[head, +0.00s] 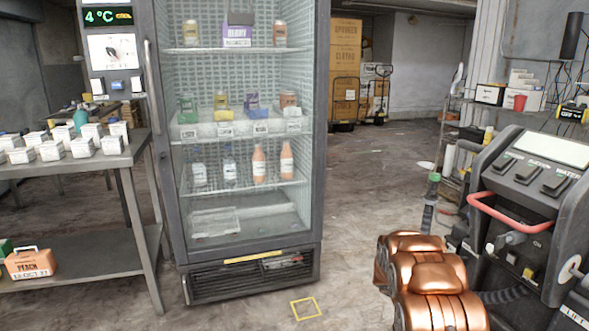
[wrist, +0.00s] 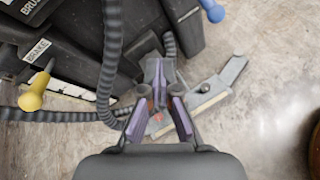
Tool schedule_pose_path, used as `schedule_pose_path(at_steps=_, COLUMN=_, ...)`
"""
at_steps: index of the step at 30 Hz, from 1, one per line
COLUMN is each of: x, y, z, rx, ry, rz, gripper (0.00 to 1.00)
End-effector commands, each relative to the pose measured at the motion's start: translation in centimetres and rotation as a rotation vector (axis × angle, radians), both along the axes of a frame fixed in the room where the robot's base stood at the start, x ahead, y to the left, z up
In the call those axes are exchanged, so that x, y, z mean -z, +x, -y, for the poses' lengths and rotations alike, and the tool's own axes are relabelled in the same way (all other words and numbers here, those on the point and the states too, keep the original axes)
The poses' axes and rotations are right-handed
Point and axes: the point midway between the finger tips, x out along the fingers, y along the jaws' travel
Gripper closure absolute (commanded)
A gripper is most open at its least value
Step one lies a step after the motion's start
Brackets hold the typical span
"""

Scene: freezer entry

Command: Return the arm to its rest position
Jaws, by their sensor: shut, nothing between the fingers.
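My gripper (wrist: 158,92) shows in the wrist view with its purple-grey fingers drawn together and nothing between them. A grey flat piece with a pale strip (wrist: 205,98) lies beyond the fingers. In the head view my copper-coloured arm fills the bottom right, folded low in front of the machine (head: 530,190). My gripper cannot be made out in the head view.
A glass-front fridge (head: 240,130) with bottles and tubs stands centre left. A steel table (head: 80,165) with white boxes is at left. Ribbed hoses (wrist: 108,60) run close to my gripper. Floor (head: 370,170) is open between fridge and machine; a yellow square (head: 305,309) marks it.

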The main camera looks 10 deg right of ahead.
Motion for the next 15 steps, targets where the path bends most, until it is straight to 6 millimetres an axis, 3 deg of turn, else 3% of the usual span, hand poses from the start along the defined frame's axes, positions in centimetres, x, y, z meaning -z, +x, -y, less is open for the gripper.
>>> schedule_pose_path(at_steps=1, x=-2.5, y=-0.5, z=-0.8, rx=0.024, ry=0.008, rz=0.025, gripper=1.00)
schedule_pose_path(at_steps=3, x=-4.7, y=-1.6, z=-1.9, rx=0.063, ry=0.024, rz=0.057, gripper=1.00)
schedule_pose_path(at_steps=15, x=-15.9, y=-8.0, z=-9.1, rx=0.282, ry=0.130, rz=0.240, gripper=1.00)
